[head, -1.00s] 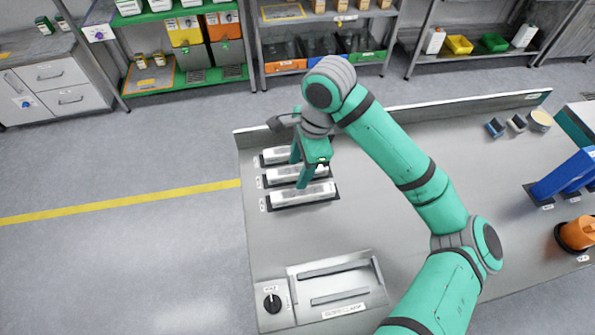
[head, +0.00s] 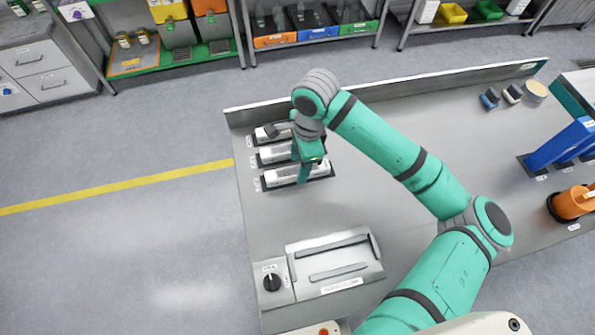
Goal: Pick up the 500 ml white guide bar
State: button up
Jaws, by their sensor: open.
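Three white guide bars lie in dark holders on the left part of the steel table: a far bar (head: 268,133), a middle bar (head: 274,154) and a near bar (head: 283,177). Their small labels are too small to read, so I cannot tell which is the 500 ml one. My gripper (head: 301,165) points down over the right part of the middle and near bars. It is open, with one finger in front of the near bar. The other finger is mostly hidden by the gripper body, and I cannot tell whether either touches a bar.
A steel box with two slots (head: 334,262) and a black knob (head: 271,282) stand at the table's near left. A raised rim (head: 400,91) runs along the back. Blue parts (head: 562,146) and an orange part (head: 573,203) stand at right. The table's middle is clear.

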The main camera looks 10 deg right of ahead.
jog(key=shift+a+f, duration=0.1)
jog(key=shift+f, duration=0.55)
grip_shut()
jog(key=shift+r, duration=0.1)
